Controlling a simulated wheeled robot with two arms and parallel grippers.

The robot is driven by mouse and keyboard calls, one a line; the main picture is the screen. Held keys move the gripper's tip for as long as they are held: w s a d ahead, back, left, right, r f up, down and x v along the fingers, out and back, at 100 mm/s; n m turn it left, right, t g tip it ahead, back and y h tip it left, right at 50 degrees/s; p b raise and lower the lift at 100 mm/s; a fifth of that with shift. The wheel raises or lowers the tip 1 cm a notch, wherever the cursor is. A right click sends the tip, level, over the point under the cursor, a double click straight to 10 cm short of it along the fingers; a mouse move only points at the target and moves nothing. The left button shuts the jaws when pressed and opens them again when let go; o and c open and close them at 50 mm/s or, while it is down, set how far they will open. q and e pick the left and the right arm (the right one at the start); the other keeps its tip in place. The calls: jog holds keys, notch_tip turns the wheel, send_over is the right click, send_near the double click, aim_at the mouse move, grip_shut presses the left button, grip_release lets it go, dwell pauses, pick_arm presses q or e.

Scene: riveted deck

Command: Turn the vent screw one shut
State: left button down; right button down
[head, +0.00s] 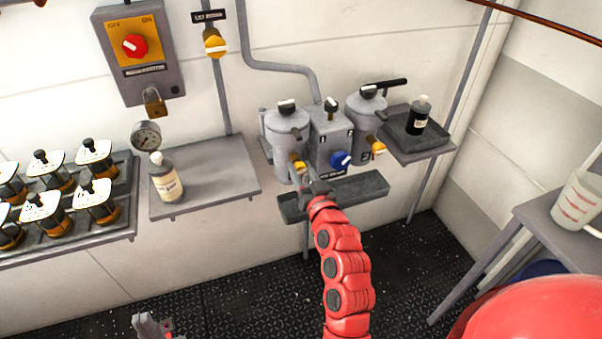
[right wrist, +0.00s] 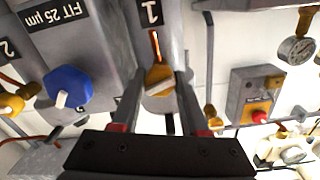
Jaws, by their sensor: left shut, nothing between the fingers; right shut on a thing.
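Vent screw one appears to be the small yellow knob (head: 300,166) low on the front of the left grey canister (head: 288,140). In the right wrist view the yellow knob (right wrist: 158,79), with a pale bar across its face, sits between my fingers below a plate marked 1 (right wrist: 150,12). My right gripper (head: 311,186) is shut on this knob at the end of the red arm. Which way the screw is turned, I cannot tell. My left gripper (head: 152,326) shows at the bottom edge of the head view, shut and empty, far from the canisters.
A blue knob (head: 341,160) and a second canister (head: 368,109) with a yellow knob (head: 378,148) are close on the right. A grey trough (head: 355,194) lies below.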

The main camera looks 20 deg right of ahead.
jog(key=shift+f+m, duration=0.1)
jog(key=shift+m, duration=1.6)
jog(key=shift+m+b, duration=0.3)
jog(key=shift+c, duration=2.1)
grip_release()
